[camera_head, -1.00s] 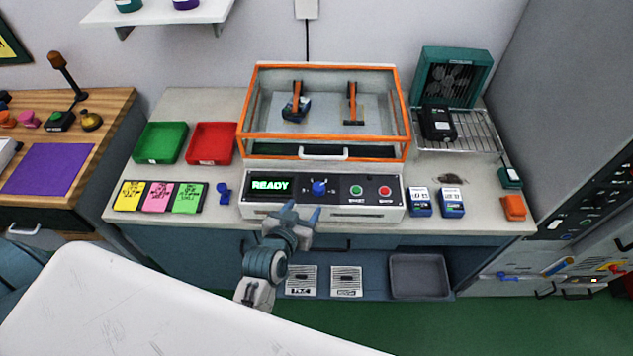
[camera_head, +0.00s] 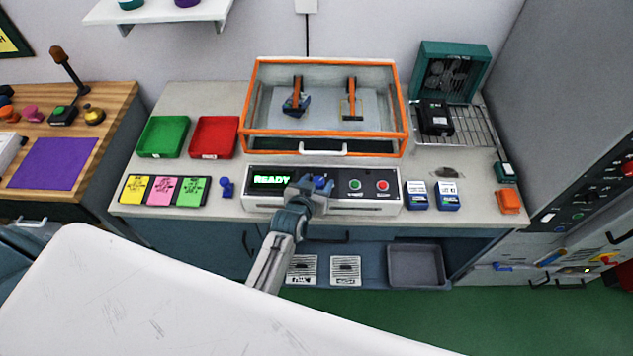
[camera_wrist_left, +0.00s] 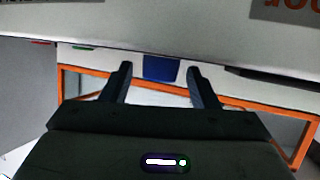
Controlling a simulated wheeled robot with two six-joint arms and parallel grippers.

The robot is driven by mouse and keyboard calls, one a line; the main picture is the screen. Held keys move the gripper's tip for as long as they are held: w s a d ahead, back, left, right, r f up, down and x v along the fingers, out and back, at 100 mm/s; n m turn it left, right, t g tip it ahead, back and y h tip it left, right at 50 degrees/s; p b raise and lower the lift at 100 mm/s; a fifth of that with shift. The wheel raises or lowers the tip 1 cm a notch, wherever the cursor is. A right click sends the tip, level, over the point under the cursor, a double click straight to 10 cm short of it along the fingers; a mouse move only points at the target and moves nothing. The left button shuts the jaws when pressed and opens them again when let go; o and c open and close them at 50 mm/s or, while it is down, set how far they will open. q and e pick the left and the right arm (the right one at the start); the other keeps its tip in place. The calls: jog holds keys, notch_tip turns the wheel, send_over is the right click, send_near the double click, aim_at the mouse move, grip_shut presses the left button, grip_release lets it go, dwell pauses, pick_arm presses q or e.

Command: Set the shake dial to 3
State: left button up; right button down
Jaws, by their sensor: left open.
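The blue shake dial (camera_head: 320,181) sits on the front panel of the shaker (camera_head: 350,201), between the display reading READY (camera_head: 271,180) and the green button. My left gripper (camera_head: 316,184) is open at the dial, its fingers partly hiding the dial and the panel around it. In the left wrist view a blue block, which looks like the dial (camera_wrist_left: 160,68), shows between the two spread fingers (camera_wrist_left: 160,80). I cannot tell whether the fingers touch it. The dial's pointer and number marks are not readable. My right gripper is not in view.
A green button (camera_head: 354,185) and a red button (camera_head: 382,185) sit right of the dial. The shaker's orange-framed lid (camera_head: 325,135) is above. Note cards (camera_head: 191,191) and a small blue item (camera_head: 226,187) lie left; two blue-white devices (camera_head: 447,195) stand right.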

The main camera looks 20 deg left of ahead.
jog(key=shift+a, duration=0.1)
pick_arm(q)
jog(key=c, duration=1)
jog(key=shift+o, duration=0.2)
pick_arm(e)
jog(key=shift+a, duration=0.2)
